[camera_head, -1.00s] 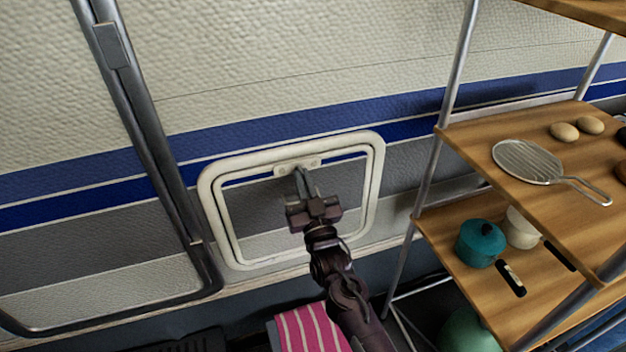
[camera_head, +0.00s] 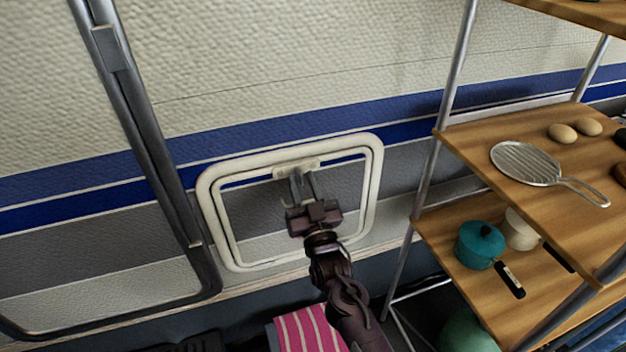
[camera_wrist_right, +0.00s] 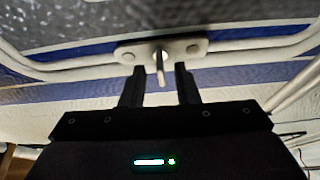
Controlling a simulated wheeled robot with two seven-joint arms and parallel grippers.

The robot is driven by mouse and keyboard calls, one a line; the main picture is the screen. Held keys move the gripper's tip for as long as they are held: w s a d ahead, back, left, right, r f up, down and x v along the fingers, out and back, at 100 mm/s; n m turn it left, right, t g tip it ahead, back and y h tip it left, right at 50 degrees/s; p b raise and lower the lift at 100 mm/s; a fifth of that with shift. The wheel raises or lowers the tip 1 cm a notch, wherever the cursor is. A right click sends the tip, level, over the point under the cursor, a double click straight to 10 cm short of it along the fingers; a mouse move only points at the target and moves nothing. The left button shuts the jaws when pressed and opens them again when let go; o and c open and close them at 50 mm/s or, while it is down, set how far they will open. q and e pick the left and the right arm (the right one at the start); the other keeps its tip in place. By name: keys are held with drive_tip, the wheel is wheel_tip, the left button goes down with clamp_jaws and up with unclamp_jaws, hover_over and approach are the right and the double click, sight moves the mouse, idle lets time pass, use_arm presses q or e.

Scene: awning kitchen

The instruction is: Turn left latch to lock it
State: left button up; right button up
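A pale latch plate (camera_head: 298,168) sits on the top edge of a white-framed hatch (camera_head: 205,205) in the camper wall. In the right wrist view the plate (camera_wrist_right: 128,54) has a round fastener at each end, and a short pale latch lever (camera_wrist_right: 161,68) sticks out from its middle. My right gripper (camera_head: 303,177) is in front of the latch, its fingers open. In the wrist view the fingers (camera_wrist_right: 160,78) stand apart on either side of the lever, with gaps visible. Only one latch shows. My left gripper is not in view.
A shelf rack (camera_head: 470,130) with wooden boards stands to the right, holding a strainer (camera_head: 527,163), eggs and a teal pot (camera_head: 480,245). A dark metal frame (camera_head: 150,150) runs down the wall at left. A pink striped cloth (camera_head: 308,330) lies below the hatch.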

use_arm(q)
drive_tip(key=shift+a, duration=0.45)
use_arm(e)
drive_tip(key=v, duration=0.7)
drive_tip(key=shift+d, duration=0.15)
drive_tip(key=shift+r, duration=0.1)
